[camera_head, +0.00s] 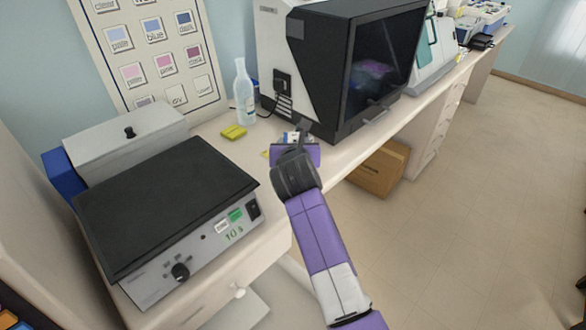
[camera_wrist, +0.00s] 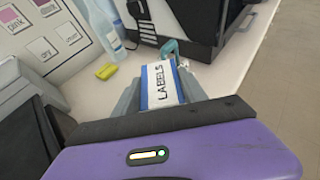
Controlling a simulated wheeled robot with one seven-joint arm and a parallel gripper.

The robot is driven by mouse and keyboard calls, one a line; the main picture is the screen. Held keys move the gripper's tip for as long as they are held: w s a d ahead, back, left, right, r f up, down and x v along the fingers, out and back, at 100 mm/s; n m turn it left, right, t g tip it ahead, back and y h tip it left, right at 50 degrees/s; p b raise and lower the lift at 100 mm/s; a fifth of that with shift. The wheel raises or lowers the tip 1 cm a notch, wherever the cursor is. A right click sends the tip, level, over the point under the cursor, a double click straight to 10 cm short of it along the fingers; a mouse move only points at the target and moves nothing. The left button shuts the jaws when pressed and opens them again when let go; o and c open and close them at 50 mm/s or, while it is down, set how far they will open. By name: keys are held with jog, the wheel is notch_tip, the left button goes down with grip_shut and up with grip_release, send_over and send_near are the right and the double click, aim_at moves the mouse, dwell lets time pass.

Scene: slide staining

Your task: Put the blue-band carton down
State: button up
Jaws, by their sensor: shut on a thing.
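The blue-band carton (camera_wrist: 160,86) is white with blue edges and the word LABELS on its face. My gripper (camera_wrist: 160,92) is shut on it, with a grey finger on each side. In the head view the carton (camera_head: 291,137) shows only in part beyond my purple gripper (camera_head: 295,148), over the bench between the hot plate and the black-fronted machine. The bench top (camera_head: 345,153) lies around and below it. I cannot tell whether the carton touches the bench. A small teal curved thing (camera_wrist: 170,47) shows just beyond the carton in the wrist view.
A yellow-green block (camera_head: 233,132) and a clear bottle (camera_head: 244,92) stand left of the carton. The black-fronted machine (camera_head: 385,60) is close behind and right. The hot plate (camera_head: 160,205) fills the left bench. A cardboard box (camera_head: 380,170) is under the bench.

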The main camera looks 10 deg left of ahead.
notch_tip(320, 180, down, 9)
jog(key=shift+f+b, duration=0.1)
jog(key=shift+b, duration=0.2)
jog(key=shift+f, duration=0.1)
jog(key=o, duration=1.4)
jog(key=shift+c, duration=0.2)
jog(key=shift+r, duration=0.2)
jog(key=shift+s, duration=0.3)
jog(key=p+v, duration=0.1)
jog(key=v, duration=1)
jog(key=shift+s, duration=0.2)
